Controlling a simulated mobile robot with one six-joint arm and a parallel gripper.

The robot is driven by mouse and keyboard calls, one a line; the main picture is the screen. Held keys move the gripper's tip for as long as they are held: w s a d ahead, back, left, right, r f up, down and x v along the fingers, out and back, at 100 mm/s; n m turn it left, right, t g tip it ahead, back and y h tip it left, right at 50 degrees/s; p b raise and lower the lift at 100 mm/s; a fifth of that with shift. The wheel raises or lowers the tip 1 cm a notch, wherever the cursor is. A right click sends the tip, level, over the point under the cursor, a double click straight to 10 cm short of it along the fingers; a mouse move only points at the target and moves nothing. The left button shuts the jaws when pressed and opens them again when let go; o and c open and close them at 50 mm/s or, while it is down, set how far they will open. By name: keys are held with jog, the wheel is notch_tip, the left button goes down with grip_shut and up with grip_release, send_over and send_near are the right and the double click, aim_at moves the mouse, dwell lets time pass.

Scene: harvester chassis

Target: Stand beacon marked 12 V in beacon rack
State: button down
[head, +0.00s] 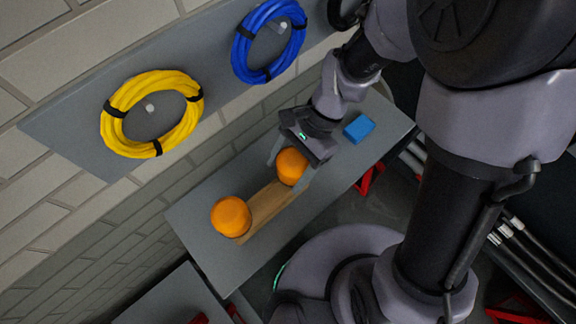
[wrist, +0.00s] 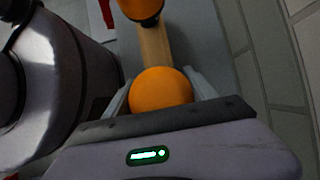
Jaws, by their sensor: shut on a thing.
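My gripper (head: 291,165) is shut on an orange beacon (head: 292,166), with a finger on either side of it. The held beacon also shows in the wrist view (wrist: 160,89), between the two fingers. It is over or at the near end of a wooden rack (head: 268,206); I cannot tell whether it touches the rack. A second orange beacon (head: 231,216) stands at the rack's other end, and is partly seen at the top of the wrist view (wrist: 140,8). No 12 V marking is readable on either beacon. The held beacon's base is hidden.
The rack lies on a grey bench (head: 215,262). A blue block (head: 359,129) lies on the bench right of my gripper. Yellow (head: 115,122) and blue (head: 241,55) cable coils hang on a wall panel behind. The bench's front left is clear.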

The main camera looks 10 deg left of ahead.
jog(key=shift+f, duration=0.15)
jog(key=shift+c, duration=1.1)
grip_release()
jog(key=p+v, duration=0.4)
jog(key=v, duration=1.3)
jog(key=shift+r, duration=0.2)
jog(key=shift+w+d, duration=0.1)
